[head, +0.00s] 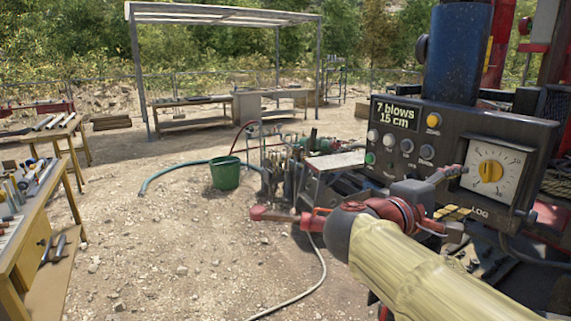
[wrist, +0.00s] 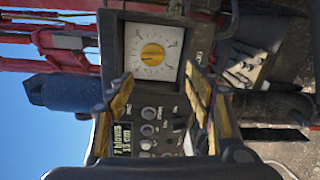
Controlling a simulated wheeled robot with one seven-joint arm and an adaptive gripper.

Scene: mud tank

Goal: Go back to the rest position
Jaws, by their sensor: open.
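My gripper (wrist: 160,80) is open, with its two yellow-edged fingers apart and nothing between them. In the wrist view the fingers point at the dark control box (wrist: 112,45), which appears turned on its side. The box's white dial (wrist: 140,70) with a yellow knob (wrist: 152,54) lies just beyond the fingertips. In the head view my arm reaches in from the lower right, and my gripper is in front of the box (head: 455,130), left of the dial (head: 480,196). Whether a finger touches the box cannot be told.
The box display (head: 396,112) reads "7 blows 15 cm". A green bucket (head: 225,173) and a hose (head: 160,177) lie on the gravel. A wooden tool table (head: 32,254) stands at left. A roofed shelter (head: 225,14) is behind. Open gravel lies between the table and my arm.

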